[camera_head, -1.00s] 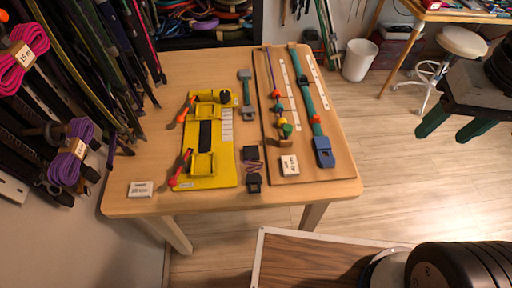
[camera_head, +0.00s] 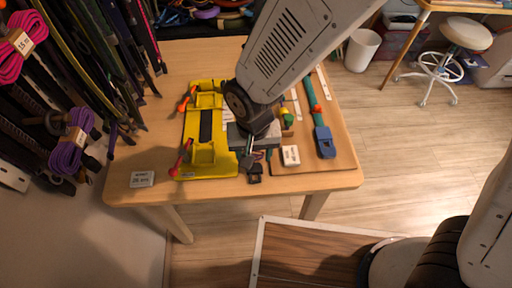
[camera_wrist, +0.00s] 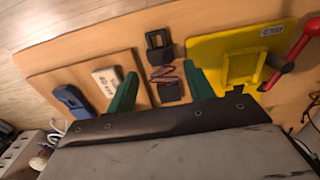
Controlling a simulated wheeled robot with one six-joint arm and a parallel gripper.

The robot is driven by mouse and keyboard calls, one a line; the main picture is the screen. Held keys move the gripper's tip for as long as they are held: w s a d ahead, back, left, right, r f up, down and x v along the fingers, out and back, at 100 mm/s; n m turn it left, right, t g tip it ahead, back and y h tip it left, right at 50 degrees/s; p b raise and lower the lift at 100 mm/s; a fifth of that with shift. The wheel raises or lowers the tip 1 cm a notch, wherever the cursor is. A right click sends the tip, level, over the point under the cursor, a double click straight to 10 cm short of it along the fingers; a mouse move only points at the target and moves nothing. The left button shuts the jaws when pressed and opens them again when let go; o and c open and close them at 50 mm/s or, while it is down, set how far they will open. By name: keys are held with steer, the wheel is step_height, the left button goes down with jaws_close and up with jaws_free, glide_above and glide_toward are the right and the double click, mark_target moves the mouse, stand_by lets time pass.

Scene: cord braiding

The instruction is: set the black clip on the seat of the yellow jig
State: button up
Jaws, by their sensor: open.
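The yellow jig (camera_head: 190,130) lies on the table, with a raised yellow seat (camera_head: 203,155) at its near end. That seat shows at right in the wrist view (camera_wrist: 241,68). A black clip with an open frame (camera_wrist: 158,42) lies flat between jig and board. A thin purplish cord joins it to a dark block (camera_wrist: 171,91). In the head view the black clip (camera_head: 254,178) shows just in front of my gripper. My gripper (camera_wrist: 160,68) is open and empty, its green fingers either side of the cord and clip.
A wooden board (camera_head: 315,161) right of my gripper holds a white label block (camera_head: 291,155) and a blue clip (camera_head: 325,141). Red levers stand on the jig's left side, one near the seat (camera_head: 182,157).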

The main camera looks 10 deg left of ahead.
mark_target(254, 170)
step_height(254, 170, down, 7)
steer(key=shift+f, duration=0.1)
stand_by(0.3)
steer(key=c, duration=0.7)
